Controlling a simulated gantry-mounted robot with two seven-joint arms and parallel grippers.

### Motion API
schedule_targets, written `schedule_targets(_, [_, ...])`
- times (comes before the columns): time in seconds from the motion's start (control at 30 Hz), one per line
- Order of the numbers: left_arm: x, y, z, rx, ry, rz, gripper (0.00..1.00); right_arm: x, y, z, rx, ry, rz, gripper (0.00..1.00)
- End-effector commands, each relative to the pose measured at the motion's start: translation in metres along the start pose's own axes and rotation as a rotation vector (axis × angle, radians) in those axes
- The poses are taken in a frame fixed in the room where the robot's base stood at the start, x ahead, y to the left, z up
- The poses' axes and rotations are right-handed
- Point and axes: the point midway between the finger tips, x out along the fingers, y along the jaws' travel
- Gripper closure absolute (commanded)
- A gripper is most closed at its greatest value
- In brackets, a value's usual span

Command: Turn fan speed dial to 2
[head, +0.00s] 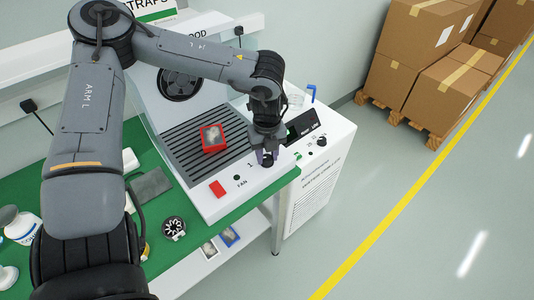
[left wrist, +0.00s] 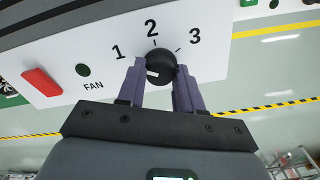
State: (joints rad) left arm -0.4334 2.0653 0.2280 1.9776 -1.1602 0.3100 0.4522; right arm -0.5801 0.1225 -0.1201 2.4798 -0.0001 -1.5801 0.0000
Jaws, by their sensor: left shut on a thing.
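The fan speed dial (left wrist: 160,66) is a black round knob on the white front panel of the hood, with the numbers 1, 2 and 3 around it and FAN printed to the left. A short white mark shows on the left part of the knob face; I cannot tell surely which number it points at. My left gripper (left wrist: 158,80) has its two purple fingers on either side of the dial, shut on it. In the head view the left gripper (head: 266,157) reaches down to the panel and partly hides the dial. My right gripper is not in view.
A red tray (head: 212,138) stands on the hood's slatted surface. Cardboard boxes (head: 440,90) stand at the back right.

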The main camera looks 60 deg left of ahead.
Motion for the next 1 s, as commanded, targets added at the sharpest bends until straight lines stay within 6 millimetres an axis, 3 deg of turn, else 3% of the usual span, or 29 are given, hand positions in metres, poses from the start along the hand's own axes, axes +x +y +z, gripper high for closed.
schedule_targets(0.47, [-0.0007, -0.0002, 0.0000, 0.111, -0.001, 0.000, 0.95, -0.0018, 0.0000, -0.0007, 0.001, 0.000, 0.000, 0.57])
schedule_targets(1.0, [-0.0004, 0.0000, 0.0000, 0.586, 0.000, 0.001, 0.95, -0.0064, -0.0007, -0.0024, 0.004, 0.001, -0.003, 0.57])
